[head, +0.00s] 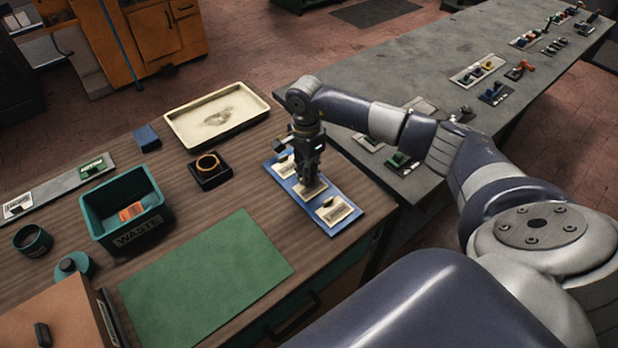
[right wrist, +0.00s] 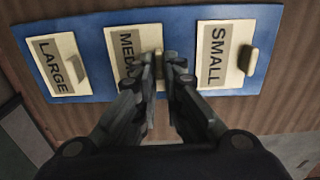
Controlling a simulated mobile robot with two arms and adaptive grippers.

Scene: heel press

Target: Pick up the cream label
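A blue board (head: 328,225) on the brown bench carries three cream labels with small raised tabs. In the right wrist view they read LARGE (right wrist: 57,66), MEDIUM, partly covered (right wrist: 122,42), and SMALL (right wrist: 216,54). In the head view, one label (head: 334,210) lies at the near end and one (head: 283,163) at the far end. My right gripper (head: 309,181) points down over the middle label; it also shows in the right wrist view (right wrist: 166,72). Its fingers are close together around the middle label's tab; whether they grip it is unclear. My left gripper is out of view.
A cream tray (head: 255,104), a dark block with a ring (head: 210,172) and a teal WASTE bin (head: 110,236) holding an orange piece stand left of the board. A green mat (head: 205,285) lies in front. A grey table (head: 440,115) with small parts adjoins on the right.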

